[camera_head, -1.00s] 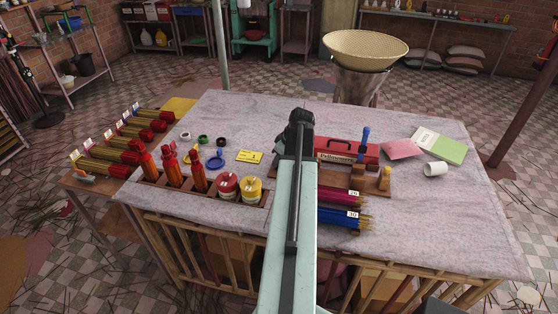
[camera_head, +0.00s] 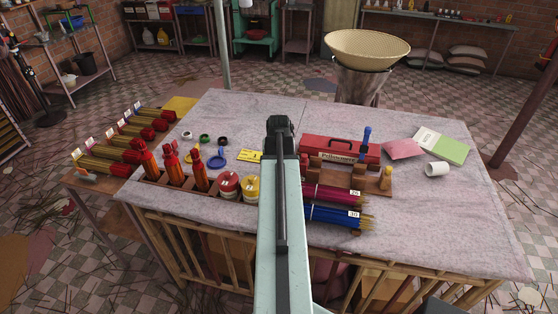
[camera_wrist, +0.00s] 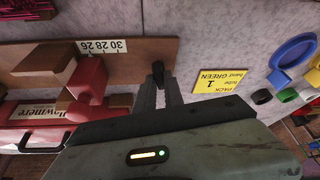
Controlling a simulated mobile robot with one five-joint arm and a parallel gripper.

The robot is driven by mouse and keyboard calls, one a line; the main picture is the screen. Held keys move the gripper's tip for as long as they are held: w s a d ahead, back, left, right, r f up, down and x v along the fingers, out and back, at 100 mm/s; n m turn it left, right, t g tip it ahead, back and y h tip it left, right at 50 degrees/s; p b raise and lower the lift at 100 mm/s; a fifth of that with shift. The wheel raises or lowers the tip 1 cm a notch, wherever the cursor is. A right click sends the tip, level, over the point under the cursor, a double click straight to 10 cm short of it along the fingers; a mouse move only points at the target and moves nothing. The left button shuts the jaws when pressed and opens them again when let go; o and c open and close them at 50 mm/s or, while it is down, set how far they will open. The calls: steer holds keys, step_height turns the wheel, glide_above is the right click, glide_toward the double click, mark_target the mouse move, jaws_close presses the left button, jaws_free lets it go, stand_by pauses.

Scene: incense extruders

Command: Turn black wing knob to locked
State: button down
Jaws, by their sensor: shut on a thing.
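The black wing knob (camera_wrist: 158,70) stands at the end of a brown wooden board (camera_wrist: 130,52) in the wrist view. My gripper (camera_wrist: 158,85) has its two grey ridged fingers on either side of the knob, shut on it. The board bears a white label (camera_wrist: 103,46) reading 30, 28, 26, and a red part (camera_wrist: 88,82) beside it. In the head view my arm covers the knob, and my gripper's fingers are hidden. I cannot tell from the wing's angle whether it is locked.
A yellow card (camera_wrist: 220,80) lies beside the board, with a blue ring (camera_wrist: 293,58) farther right. In the head view a red toolbox (camera_head: 343,148) and bundled maroon sticks (camera_head: 330,193) stand right of my arm. Red and yellow jars (camera_head: 228,184) stand left of it.

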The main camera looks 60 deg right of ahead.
steer(key=shift+a+m+g, duration=0.1)
steer(key=shift+m+g, duration=0.4)
steer(key=shift+m, duration=0.8)
steer(key=c, duration=1.4)
jaws_free()
steer(key=shift+c, duration=0.2)
steer(key=w+p+v, duration=0.1)
steer(key=p+v, duration=0.6)
steer(key=shift+s+a+r, duration=0.2)
steer(key=shift+s+r, duration=0.2)
steer(key=shift+s, duration=0.05)
